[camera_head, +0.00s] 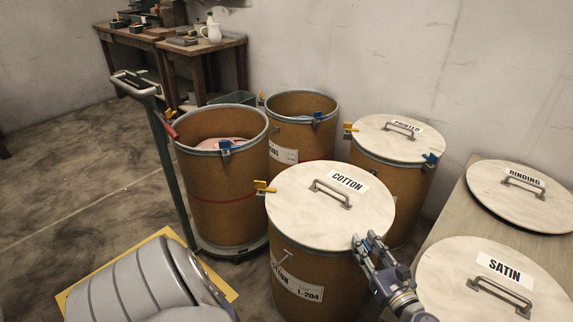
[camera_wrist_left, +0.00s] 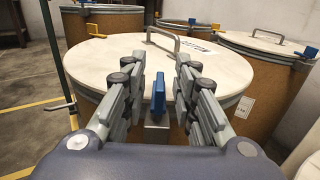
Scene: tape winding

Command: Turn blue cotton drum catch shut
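The cotton drum (camera_head: 322,270) stands upright at the centre of the head view, with its pale lid (camera_head: 300,215) marked COTTON on top. Its yellow catch (camera_head: 264,187) is on the far left of the rim. Its blue catch (camera_wrist_left: 158,96) stands upright at the near rim in the left wrist view; in the head view the gripper largely hides it. My left gripper (camera_head: 368,250) is at the drum's front right rim. It is open, with its fingers (camera_wrist_left: 158,85) on either side of the blue catch; whether they touch it is unclear. My right gripper is out of view.
The satin lid (camera_head: 450,275) and binding lid (camera_head: 490,200) lie on a bench close to the right. The printed drum (camera_head: 395,185) stands behind. Two open drums (camera_head: 225,190) (camera_head: 310,105) are at the left, one on a green trolley (camera_head: 165,160).

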